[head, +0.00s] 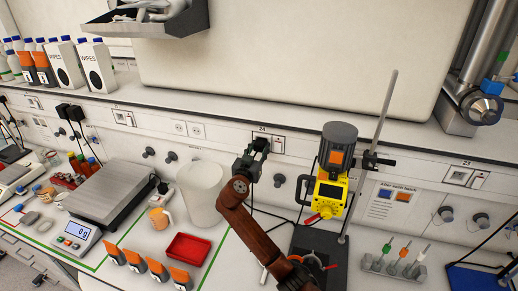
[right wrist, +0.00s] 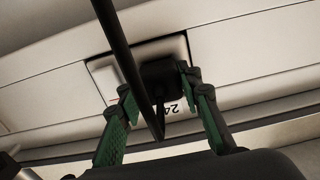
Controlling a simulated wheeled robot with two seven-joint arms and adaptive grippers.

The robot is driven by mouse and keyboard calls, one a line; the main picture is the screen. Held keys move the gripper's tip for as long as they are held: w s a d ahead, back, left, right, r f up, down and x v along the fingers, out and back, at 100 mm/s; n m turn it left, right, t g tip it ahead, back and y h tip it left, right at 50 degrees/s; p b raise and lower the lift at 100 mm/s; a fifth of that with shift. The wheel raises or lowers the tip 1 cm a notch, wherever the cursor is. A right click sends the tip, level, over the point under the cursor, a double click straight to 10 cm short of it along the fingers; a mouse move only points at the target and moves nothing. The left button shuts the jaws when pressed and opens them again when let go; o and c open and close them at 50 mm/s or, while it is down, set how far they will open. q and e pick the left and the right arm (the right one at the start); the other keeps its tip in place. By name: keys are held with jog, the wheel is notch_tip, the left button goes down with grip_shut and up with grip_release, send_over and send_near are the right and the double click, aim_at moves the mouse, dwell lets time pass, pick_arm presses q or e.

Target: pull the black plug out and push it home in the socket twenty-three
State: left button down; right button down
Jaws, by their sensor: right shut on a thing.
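The black plug (head: 261,143) is at the wall socket marked 24 (head: 279,146). My right gripper (head: 253,156) is shut on the plug at the wall. In the right wrist view the plug (right wrist: 157,74) shows between the green fingers against the socket plate (right wrist: 105,74); I cannot tell whether it is fully seated. A thin dark bar crosses in front of it there. Socket twenty-three (head: 459,176) is on the same wall strip at the far right, and no plug shows in it. My left gripper is not in view.
A yellow and grey stirrer (head: 332,190) and its upright rod (head: 372,150) stand between the two sockets. A white container (head: 203,193) and red tray (head: 190,249) lie left of my arm. A tube rack (head: 394,266) stands below socket twenty-three.

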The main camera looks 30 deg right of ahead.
jog(key=shift+a+f, duration=0.1)
jog(key=shift+a, duration=0.05)
jog(key=shift+s+a, duration=0.2)
jog(key=shift+s, duration=0.05)
jog(key=shift+s+a, duration=0.15)
dwell(0.5)
jog(key=shift+b+v, duration=0.4)
jog(key=shift+v, duration=1.25)
